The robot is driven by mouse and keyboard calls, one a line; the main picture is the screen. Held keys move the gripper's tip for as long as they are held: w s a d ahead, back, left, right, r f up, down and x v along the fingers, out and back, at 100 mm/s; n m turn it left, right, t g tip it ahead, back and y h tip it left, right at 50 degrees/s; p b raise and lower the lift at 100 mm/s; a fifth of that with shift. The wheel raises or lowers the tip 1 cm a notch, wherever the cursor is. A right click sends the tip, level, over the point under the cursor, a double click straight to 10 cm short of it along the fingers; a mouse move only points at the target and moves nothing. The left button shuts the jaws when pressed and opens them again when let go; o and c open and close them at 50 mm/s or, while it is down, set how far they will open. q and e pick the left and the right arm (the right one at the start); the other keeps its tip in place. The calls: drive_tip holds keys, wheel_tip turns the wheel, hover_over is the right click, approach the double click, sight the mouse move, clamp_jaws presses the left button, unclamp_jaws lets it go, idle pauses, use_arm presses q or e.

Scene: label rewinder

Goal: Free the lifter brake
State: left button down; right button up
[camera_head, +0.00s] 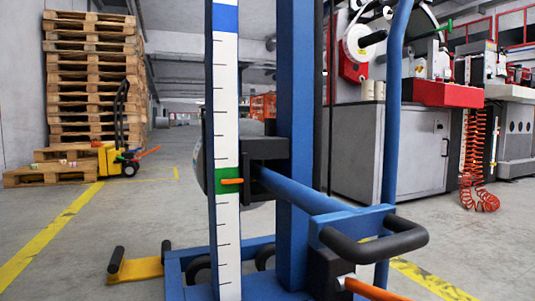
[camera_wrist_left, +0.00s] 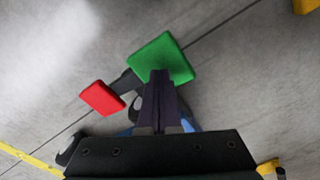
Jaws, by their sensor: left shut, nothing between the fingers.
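The blue lifter (camera_head: 296,90) stands close in front in the head view, with a white scale (camera_head: 226,120), an orange pointer (camera_head: 232,181) at its green band, and a black-gripped handle (camera_head: 375,247). In the left wrist view, a green pad (camera_wrist_left: 163,57) and a smaller red pad (camera_wrist_left: 102,98) sit on a dark pedal arm beside a wheel. My left gripper (camera_wrist_left: 160,76) is shut and empty. Its fingertips overlap the green pad's lower edge in the picture; I cannot tell whether they touch it. The fingers hide part of the pedal. My right gripper is not in view.
A yellow pallet truck (camera_head: 112,160) and stacked pallets (camera_head: 92,80) stand at the back left. The grey machine (camera_head: 352,145) fills the back right, with a coiled orange hose (camera_head: 478,175). The floor at the left is clear, marked by a yellow line (camera_head: 50,235).

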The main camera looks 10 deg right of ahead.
use_arm(q)
drive_tip(key=shift+f+b, duration=0.5)
drive_tip(key=shift+f, duration=0.15)
drive_tip(key=shift+a+f, duration=0.1)
drive_tip(key=shift+f, duration=0.15)
drive_tip(key=shift+f+b, duration=0.6)
drive_tip(key=shift+f, duration=0.25)
wheel_tip(320, 180, up, 9)
drive_tip(key=p, duration=0.8)
drive_tip(key=shift+r, duration=0.1)
